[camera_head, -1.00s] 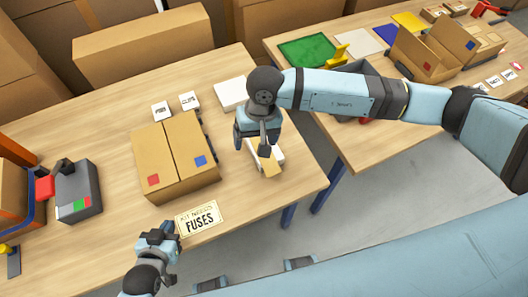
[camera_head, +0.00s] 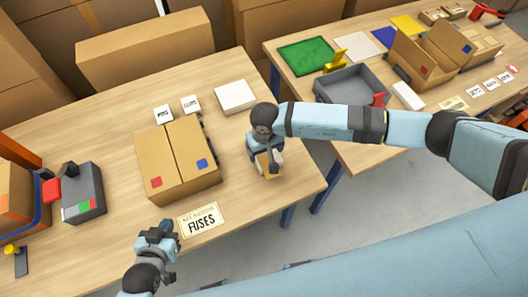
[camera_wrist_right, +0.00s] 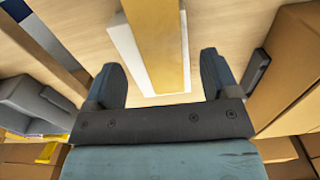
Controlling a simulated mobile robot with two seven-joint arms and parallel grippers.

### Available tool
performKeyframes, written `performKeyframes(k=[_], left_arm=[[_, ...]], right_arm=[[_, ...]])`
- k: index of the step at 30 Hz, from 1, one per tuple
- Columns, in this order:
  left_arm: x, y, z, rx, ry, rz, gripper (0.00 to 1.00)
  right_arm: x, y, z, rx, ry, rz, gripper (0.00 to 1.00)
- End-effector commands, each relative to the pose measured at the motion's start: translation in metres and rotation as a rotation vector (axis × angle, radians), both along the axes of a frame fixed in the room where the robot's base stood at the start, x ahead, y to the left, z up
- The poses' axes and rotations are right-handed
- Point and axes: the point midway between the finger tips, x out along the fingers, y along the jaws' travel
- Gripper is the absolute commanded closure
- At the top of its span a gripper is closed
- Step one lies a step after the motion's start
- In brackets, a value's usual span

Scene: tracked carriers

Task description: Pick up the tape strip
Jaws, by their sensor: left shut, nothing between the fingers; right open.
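The tape strip (camera_wrist_right: 158,45) is a tan band lying on a white block (camera_wrist_right: 126,50), between and ahead of my right fingers in the right wrist view. In the head view the strip (camera_head: 264,166) shows only partly below my right gripper (camera_head: 268,160), near the table's right edge. My right gripper is open, its fingers (camera_wrist_right: 160,72) apart on either side of the strip's line; contact is not visible. My left gripper (camera_head: 166,237) is shut and empty, near the FUSES card at the front edge.
A closed cardboard box (camera_head: 178,162) stands left of the right gripper, with a white box (camera_head: 235,96) behind. The FUSES card (camera_head: 201,219) lies in front. A grey device (camera_head: 80,192) is at left. A second table (camera_head: 350,155) holds a grey tray (camera_head: 350,84) beyond a gap.

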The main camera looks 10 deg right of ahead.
Motion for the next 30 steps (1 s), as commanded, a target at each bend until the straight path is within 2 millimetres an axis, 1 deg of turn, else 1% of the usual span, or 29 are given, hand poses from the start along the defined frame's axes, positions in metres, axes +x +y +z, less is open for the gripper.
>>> performKeyframes(k=[1, 3, 6, 13, 14, 15, 20, 21, 30], left_arm=[[0.0, 0.001, 0.006, 0.001, -0.002, 0.003, 1.0], [0.001, 0.002, 0.007, 0.002, -0.005, 0.004, 1.0], [0.0, 0.003, 0.007, 0.002, -0.004, 0.006, 1.0], [-0.001, 0.002, 0.005, 0.002, 0.002, 0.005, 1.0], [-0.001, 0.002, 0.005, 0.002, 0.003, 0.005, 1.0], [-0.001, 0.002, 0.005, 0.001, 0.003, 0.004, 1.0], [-0.002, 0.001, 0.005, 0.0, 0.004, 0.004, 1.0], [-0.002, 0.001, 0.005, 0.0, 0.004, 0.003, 1.0], [-0.002, 0.0, 0.005, 0.0, 0.004, 0.003, 1.0]], right_arm=[[-0.001, 0.001, -0.005, 0.0, 0.003, -0.002, 0.19], [0.0, 0.0, -0.015, 0.0, 0.003, -0.002, 0.19], [0.0, 0.001, -0.022, 0.0, 0.001, 0.0, 0.19], [0.0, 0.0, -0.024, 0.001, -0.001, 0.0, 0.19], [0.0, 0.0, -0.024, 0.001, -0.001, 0.0, 0.24], [0.0, 0.0, -0.024, 0.001, -0.001, 0.0, 0.33], [0.0, 0.0, -0.024, 0.001, -0.001, 0.0, 0.7], [0.0, 0.0, -0.024, 0.001, -0.001, 0.0, 0.72], [0.0, 0.0, -0.024, 0.001, -0.001, 0.0, 0.72]])
